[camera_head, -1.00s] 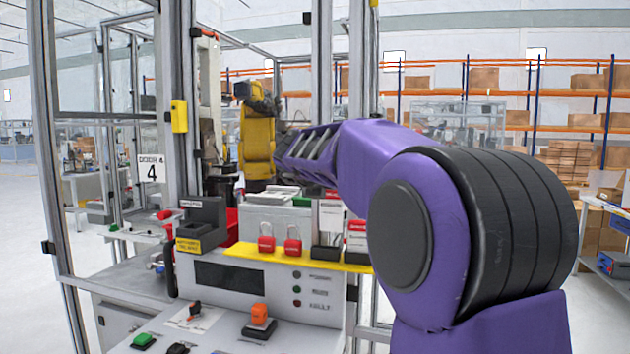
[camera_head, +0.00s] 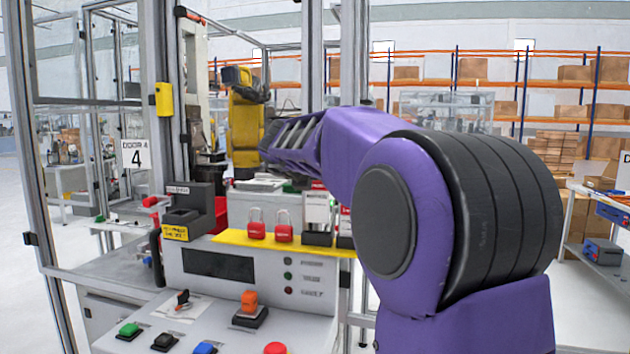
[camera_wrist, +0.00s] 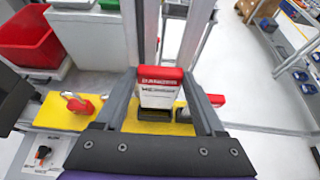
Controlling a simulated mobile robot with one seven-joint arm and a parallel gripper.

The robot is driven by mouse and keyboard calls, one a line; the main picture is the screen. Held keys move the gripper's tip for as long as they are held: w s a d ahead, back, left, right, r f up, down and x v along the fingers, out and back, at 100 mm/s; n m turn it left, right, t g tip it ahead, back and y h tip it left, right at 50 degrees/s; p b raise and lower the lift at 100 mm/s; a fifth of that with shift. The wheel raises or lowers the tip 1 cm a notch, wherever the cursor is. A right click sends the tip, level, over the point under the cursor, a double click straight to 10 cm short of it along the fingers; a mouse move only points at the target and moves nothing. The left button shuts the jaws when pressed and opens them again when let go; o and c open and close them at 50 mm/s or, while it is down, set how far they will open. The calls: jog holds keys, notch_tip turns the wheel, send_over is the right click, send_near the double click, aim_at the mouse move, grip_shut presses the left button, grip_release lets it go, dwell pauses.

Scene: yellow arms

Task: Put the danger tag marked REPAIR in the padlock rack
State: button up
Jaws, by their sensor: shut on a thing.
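A danger tag (camera_wrist: 160,82) with a red header and white body stands between the two fingers of my gripper (camera_wrist: 163,88) in the wrist view. My gripper is shut on it. Its lower end is at a black holder (camera_wrist: 154,114) on the yellow shelf; I cannot tell whether it is clear of it. Its lower wording is too small to read. In the head view a white tag (camera_head: 318,208) shows by the shelf, and my arm hides the gripper. Two red padlocks (camera_head: 256,230) (camera_head: 284,232) stand on the shelf. I cannot make out which fixture is the padlock rack.
A dark grey holder (camera_head: 186,210) with a yellow label stands left of the padlocks. A red bin (camera_wrist: 28,40) is behind the shelf. Below is a control panel (camera_head: 215,330) with buttons and an orange switch (camera_head: 249,302). Frame posts (camera_head: 312,60) rise close behind.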

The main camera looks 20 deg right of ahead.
aim_at(317, 204)
jog(key=shift+f+b, duration=1.7)
jog(key=shift+f, duration=0.8)
jog(key=o, duration=1.3)
jog(key=shift+s+r, duration=0.1)
